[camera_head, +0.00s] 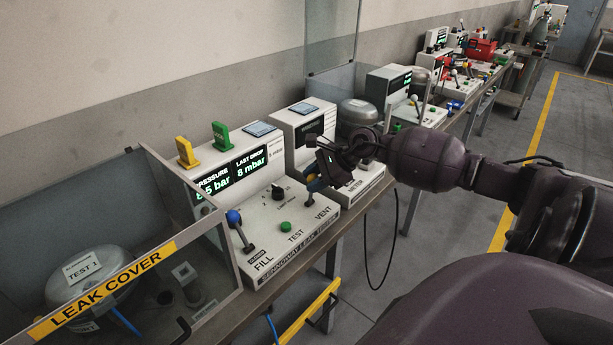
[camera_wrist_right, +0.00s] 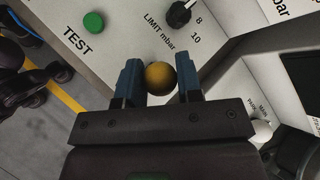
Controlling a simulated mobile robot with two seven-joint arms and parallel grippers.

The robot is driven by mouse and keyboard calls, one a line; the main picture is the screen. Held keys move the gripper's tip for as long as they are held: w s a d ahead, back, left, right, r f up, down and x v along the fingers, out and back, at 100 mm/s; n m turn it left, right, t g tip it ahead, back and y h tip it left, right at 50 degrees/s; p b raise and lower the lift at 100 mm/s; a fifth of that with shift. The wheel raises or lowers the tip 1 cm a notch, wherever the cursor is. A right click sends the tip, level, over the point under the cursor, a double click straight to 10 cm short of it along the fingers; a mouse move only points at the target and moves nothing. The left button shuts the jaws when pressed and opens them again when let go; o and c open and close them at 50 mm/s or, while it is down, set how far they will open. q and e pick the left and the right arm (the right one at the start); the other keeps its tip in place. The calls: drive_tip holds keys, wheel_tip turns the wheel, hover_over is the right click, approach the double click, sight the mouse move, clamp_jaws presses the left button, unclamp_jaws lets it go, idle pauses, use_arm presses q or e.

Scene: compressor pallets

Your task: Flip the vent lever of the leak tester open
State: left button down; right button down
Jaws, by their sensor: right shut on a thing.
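The leak tester (camera_head: 290,240) is a white box on the bench with a sloped panel marked FILL, TEST and VENT. Its display (camera_head: 232,170) reads a last drop of 8 mbar; the pressure figure is partly hidden. The vent lever's yellow knob (camera_wrist_right: 160,78) sits between the blue fingers of my right gripper (camera_wrist_right: 160,85), which is shut on it. In the head view my right gripper (camera_head: 317,178) is above the VENT label and hides most of the lever, so its tilt cannot be told. My left gripper is not in view.
A blue-knobbed fill lever (camera_head: 235,218) and a green test button (camera_head: 285,226) are left of the vent lever. A clear leak cover (camera_head: 105,285) stands at the left over a compressor (camera_head: 85,275). Another white instrument (camera_head: 300,125) stands close behind my gripper.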

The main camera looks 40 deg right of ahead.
drive_tip(key=s+t, duration=0.1)
drive_tip(key=s+f+t+b, duration=0.1)
drive_tip(key=shift+s+d+n+t+y, duration=0.1)
drive_tip(key=shift+n+t+y, duration=0.2)
drive_tip(key=shift+n, duration=0.1)
drive_tip(key=shift+s+f+t+b, duration=0.1)
drive_tip(key=shift+s+t+b, duration=0.3)
drive_tip(key=shift+b, duration=0.1)
drive_tip(key=shift+t, duration=0.3)
drive_tip(key=shift+s, duration=0.1)
drive_tip(key=c, duration=0.8)
unclamp_jaws()
drive_tip(key=shift+v, duration=5.45)
